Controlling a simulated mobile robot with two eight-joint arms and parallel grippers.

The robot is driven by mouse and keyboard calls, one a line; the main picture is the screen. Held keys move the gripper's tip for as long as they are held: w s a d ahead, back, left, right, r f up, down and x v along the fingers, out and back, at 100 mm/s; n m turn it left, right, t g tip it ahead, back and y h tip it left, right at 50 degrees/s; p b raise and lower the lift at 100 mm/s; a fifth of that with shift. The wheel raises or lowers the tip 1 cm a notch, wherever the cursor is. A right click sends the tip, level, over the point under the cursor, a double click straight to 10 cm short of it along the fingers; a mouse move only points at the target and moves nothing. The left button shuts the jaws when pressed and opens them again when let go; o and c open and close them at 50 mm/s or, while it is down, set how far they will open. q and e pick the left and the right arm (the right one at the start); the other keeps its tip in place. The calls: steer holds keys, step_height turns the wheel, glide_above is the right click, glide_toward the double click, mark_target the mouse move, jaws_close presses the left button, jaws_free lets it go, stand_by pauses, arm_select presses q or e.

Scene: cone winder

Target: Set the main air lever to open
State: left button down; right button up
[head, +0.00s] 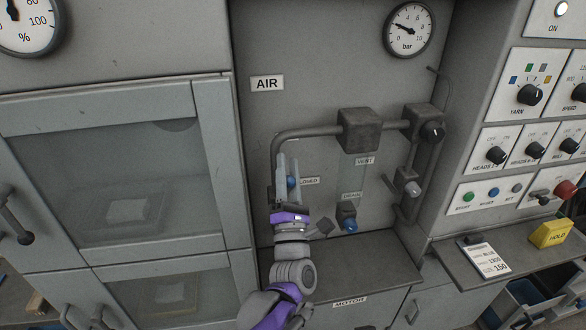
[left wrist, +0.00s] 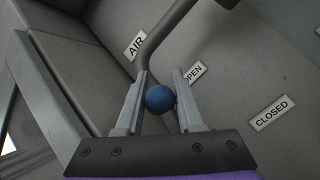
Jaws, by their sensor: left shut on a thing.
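The main air lever's blue ball knob (head: 292,183) is low on the bent air pipe, beside the partly covered CLOSED label (head: 310,181). In the left wrist view the knob (left wrist: 159,99) sits between the fingers of my left gripper (left wrist: 160,78), which is shut on it. The OPEN label (left wrist: 193,73) is just past the right fingertip, and the CLOSED label (left wrist: 271,113) is further right. In the head view my left gripper (head: 287,166) points up along the panel. The lever's stem is hidden, so its exact angle cannot be told. My right gripper is not in view.
The AIR sign (head: 267,83) is above the pipe. A bar gauge (head: 408,30) hangs upper right, its needle on the low side. A regulator block (head: 359,129) and a drain knob (head: 349,226) are right of the gripper. A glazed door (head: 210,150) stands left.

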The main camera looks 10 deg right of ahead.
stand_by(0.4)
arm_select(q)
steer(key=c, duration=0.5)
jaws_free()
steer(key=shift+a, duration=0.1)
steer(key=shift+b+v, duration=1.35)
steer(key=shift+v, duration=4.05)
arm_select(e)
steer(key=shift+s+f, duration=0.25)
steer(key=shift+f, duration=0.35)
steer(key=shift+s+f, duration=0.2)
steer(key=shift+f, duration=0.45)
steer(key=shift+s+f, duration=0.25)
steer(key=shift+f, duration=0.35)
arm_select(q)
steer(key=shift+r, duration=0.1)
